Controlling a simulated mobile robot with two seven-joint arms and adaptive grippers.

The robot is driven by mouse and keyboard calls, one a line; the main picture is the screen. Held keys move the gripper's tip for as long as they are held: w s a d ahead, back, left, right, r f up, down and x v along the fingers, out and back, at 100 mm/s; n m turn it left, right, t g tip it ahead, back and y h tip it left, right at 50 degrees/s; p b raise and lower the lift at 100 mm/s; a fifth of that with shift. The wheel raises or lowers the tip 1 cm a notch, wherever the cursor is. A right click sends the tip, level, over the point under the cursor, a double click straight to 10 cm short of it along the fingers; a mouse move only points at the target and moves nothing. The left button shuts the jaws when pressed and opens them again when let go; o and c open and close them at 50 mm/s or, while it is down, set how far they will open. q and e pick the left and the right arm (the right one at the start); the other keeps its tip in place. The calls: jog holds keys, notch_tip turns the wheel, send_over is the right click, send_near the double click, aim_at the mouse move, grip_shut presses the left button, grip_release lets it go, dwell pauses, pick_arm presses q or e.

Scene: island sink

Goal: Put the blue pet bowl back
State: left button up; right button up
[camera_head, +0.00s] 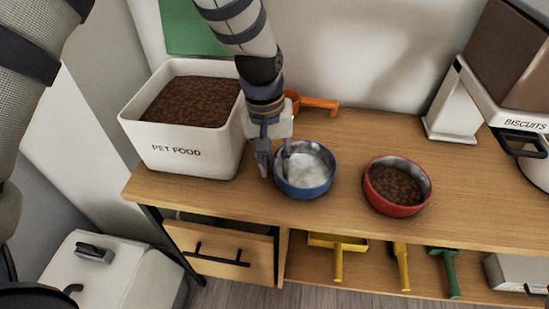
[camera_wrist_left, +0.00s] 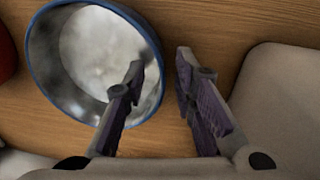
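The blue pet bowl (camera_head: 304,187) stands upright on the wooden counter, with a pale metallic inside and no food visible in it. In the left wrist view the blue bowl (camera_wrist_left: 42,60) fills the upper left. My left gripper (camera_head: 274,165) is at the bowl's left side, pointing down. Its fingers (camera_wrist_left: 161,65) are apart, one over the inside of the bowl and one outside, with the rim between them. I cannot tell whether either finger touches the rim. My right gripper is not in view.
A white pet food bin (camera_head: 185,158) full of brown kibble stands close left of the gripper. A red bowl (camera_head: 398,208) with kibble is to the right. An orange scoop (camera_head: 318,102) lies behind. Yellow and green scoops (camera_head: 446,270) are on the lower shelf. A biscuits dispenser (camera_head: 455,110) is at right.

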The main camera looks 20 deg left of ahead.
pick_arm(q)
notch_tip(320, 180, up, 12)
jog(key=a+p, duration=0.1)
jog(key=shift+s+r, duration=0.15)
jog(key=shift+s, duration=0.05)
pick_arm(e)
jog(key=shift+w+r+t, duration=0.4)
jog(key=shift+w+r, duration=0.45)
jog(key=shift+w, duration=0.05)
pick_arm(q)
jog(key=shift+a, duration=0.1)
